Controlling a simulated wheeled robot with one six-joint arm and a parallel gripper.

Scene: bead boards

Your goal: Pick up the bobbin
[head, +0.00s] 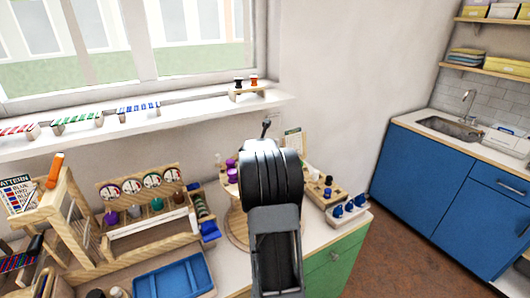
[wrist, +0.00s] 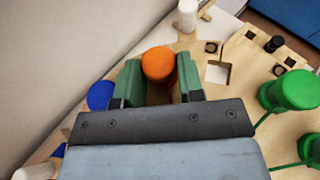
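In the wrist view an orange bobbin (wrist: 158,64), seen end-on as a round top, lies between the two green-padded fingers of my gripper (wrist: 160,80). The fingers stand apart on either side of it, with hardly any gap showing. I cannot tell whether they press on it, or what lies under it. In the head view my dark arm covers the gripper's tips and that bobbin. Green bobbins (wrist: 290,90) stand to the right in the wrist view, and a blue round top (wrist: 100,95) shows to the left.
A white bobbin (wrist: 187,15) stands beyond the fingers. A pale wooden board with square holes (wrist: 217,73) and a black peg (wrist: 274,43) lies to the right. In the head view a wooden rack (head: 150,225) and blue tray (head: 175,277) stand left, blue knobs (head: 350,207) right.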

